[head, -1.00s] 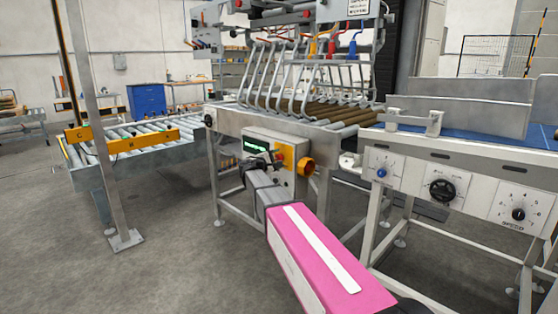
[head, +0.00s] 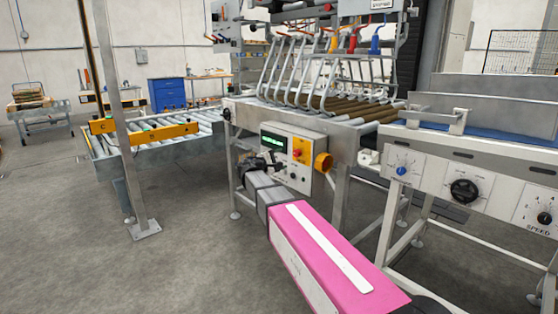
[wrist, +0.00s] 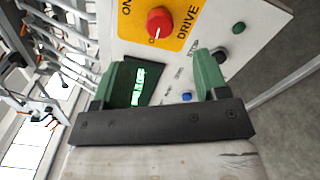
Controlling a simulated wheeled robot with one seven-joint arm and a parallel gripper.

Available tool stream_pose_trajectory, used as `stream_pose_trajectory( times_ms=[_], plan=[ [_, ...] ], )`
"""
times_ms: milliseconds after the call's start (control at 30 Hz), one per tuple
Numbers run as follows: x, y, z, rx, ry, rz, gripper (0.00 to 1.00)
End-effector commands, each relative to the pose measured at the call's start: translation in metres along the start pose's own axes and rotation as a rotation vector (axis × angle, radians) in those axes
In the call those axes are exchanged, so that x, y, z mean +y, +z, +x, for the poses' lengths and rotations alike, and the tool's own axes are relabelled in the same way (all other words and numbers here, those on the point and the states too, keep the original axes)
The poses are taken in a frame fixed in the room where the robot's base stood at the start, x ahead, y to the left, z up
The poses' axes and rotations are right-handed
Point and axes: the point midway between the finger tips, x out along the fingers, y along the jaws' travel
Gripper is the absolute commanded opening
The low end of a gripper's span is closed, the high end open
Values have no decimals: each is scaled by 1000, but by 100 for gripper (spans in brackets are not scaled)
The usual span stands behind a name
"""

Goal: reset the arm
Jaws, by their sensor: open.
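My pink arm reaches forward from the lower right of the head view toward the control box (head: 310,168) on the palletizer's front. My gripper (wrist: 160,75) shows in the wrist view with its two green fingers spread apart and nothing between them. Beyond the fingers is the control panel, with a red knob (wrist: 159,22) on a yellow plate marked DRIVE, a lit green display (wrist: 138,88), a blue button (wrist: 187,97) and a green button (wrist: 238,27). In the head view my arm's end partly covers the box's left side. I cannot tell the exact gap between fingertips and panel.
The palletizer's rollers (head: 340,108) and bent bars stand behind the box. A unit with dials (head: 465,190) is at the right. A roller conveyor (head: 155,138) with yellow bars and a metal post (head: 128,130) are at the left. The grey floor (head: 190,265) at front left is clear.

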Motion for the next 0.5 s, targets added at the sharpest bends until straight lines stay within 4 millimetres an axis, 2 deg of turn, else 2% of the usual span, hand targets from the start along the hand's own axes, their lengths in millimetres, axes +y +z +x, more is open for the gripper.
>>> stream_pose_trajectory(
  times_ms=[67, 167, 267, 400, 500],
  plan=[
    [-6, 2, 2, 3, -16, 6, 67],
    [-30, 9, 6, 14, -77, 31, 67],
    [-70, 20, 12, 32, -191, 81, 67],
    [-144, 40, 15, 51, -410, 184, 67],
    [-198, 55, 9, 55, -587, 271, 67]
  ],
)
